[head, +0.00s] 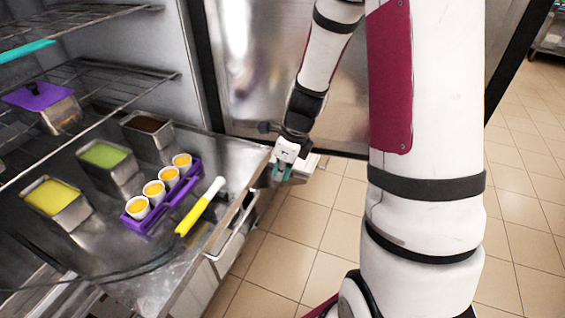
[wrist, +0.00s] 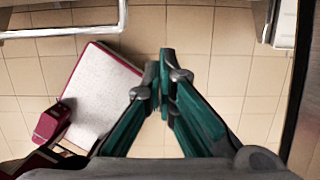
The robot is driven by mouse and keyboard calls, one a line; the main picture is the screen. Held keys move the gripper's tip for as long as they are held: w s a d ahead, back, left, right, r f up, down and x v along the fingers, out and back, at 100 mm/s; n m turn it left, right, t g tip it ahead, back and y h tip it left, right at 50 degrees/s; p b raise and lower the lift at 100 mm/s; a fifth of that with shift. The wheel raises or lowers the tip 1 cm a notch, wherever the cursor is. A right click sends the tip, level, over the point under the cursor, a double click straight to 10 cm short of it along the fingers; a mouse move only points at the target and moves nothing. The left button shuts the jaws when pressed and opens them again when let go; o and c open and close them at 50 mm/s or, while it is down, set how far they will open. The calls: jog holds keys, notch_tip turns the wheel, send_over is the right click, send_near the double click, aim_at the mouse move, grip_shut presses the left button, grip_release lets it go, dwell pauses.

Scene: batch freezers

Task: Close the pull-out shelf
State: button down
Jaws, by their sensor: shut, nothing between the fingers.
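A metal surface (head: 165,270) at the bottom of the open cabinet carries the food containers; I cannot tell for sure whether it is the pull-out shelf or how far out it stands. Below its front edge are light fronts with a bar-like handle (head: 232,240). My gripper (head: 281,176) is just beyond the front edge's far end, beside a pale block-like part there; contact cannot be made out. In the wrist view my gripper's green fingers (wrist: 160,68) point over floor tiles, tips together, with nothing between them. A metal bar (wrist: 65,30) shows at upper left there.
A purple rack (head: 165,205) holds several cups beside a yellow-and-white tool (head: 202,205). Tubs of yellow (head: 55,200), green (head: 105,157) and brown (head: 147,128) stand behind. Wire shelves (head: 110,85) are above. A metal door (head: 265,70) stands open behind my arm. Tiled floor (head: 320,230) is clear.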

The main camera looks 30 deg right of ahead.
aim_at(170, 151)
jog(key=w+a+f, duration=0.3)
jog(key=shift+w+a+f+p, duration=0.2)
jog(key=shift+w+f+p, duration=0.1)
jog(key=shift+p, duration=0.1)
dwell(0.3)
jog(key=w+a+b, duration=0.3)
jog(key=w+a, duration=0.3)
jog(key=w, duration=0.2)
jog(key=w+a+b, duration=0.4)
jog(key=w+a, duration=0.3)
jog(key=w, duration=0.2)
jog(key=w+a+b, duration=0.3)
jog(key=w+a, duration=0.3)
jog(key=w, duration=0.3)
jog(key=shift+w+a, duration=0.15)
jog(key=shift+w, duration=0.1)
jog(key=shift+w+a, duration=0.35)
jog(key=shift+w, duration=0.1)
jog(key=shift+r, duration=0.1)
